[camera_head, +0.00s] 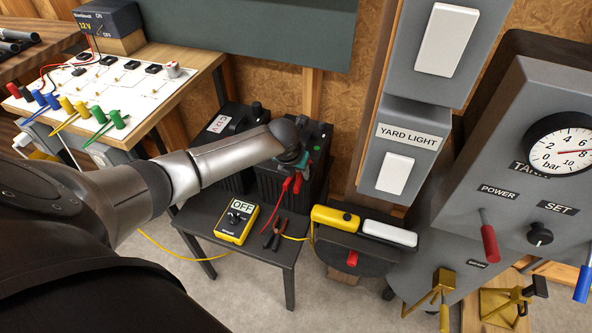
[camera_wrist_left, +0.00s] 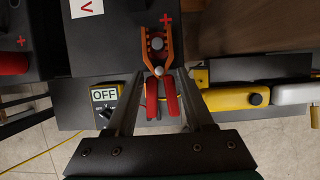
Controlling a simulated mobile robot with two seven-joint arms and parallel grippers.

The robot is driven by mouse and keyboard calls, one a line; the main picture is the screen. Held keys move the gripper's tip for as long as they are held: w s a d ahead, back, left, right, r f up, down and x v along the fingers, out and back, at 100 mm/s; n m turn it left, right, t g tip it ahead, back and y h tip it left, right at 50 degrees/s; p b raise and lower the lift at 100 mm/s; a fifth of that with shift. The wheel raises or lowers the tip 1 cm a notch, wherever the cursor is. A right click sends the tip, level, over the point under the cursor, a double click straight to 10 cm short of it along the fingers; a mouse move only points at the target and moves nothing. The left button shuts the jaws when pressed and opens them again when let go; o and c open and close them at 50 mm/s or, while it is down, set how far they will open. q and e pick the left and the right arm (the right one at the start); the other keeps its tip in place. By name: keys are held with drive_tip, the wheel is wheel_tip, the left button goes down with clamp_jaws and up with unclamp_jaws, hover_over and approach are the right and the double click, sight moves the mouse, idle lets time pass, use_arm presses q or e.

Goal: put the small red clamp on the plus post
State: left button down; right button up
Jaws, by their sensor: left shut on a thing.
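The small red clamp (camera_wrist_left: 161,73) has orange jaws and red handles. In the left wrist view its open-looking jaws lie around a grey post (camera_wrist_left: 157,43) next to a red plus mark on the dark battery (camera_wrist_left: 115,38). I cannot tell whether the jaws touch the post. My left gripper (camera_wrist_left: 160,76) is shut on the clamp, with a finger on each side of it. In the head view my left gripper (camera_head: 293,163) is over the right battery (camera_head: 318,143), and the red handles (camera_head: 297,184) show below it. My right gripper is not in view.
A second battery (camera_head: 225,120) is at left; the grey YARD LIGHT panel (camera_head: 410,113) is at right.

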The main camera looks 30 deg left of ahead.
use_arm(q)
drive_tip(key=shift+f, duration=0.2)
drive_tip(key=shift+c, duration=1)
unclamp_jaws()
drive_tip(key=shift+s+r, duration=0.1)
drive_tip(key=shift+r, duration=0.25)
drive_tip(key=p+v, duration=0.5)
drive_tip(key=v, duration=0.9)
drive_tip(key=shift+r+p, duration=0.2)
drive_tip(key=shift+p, duration=0.1)
drive_tip(key=shift+s, duration=0.15)
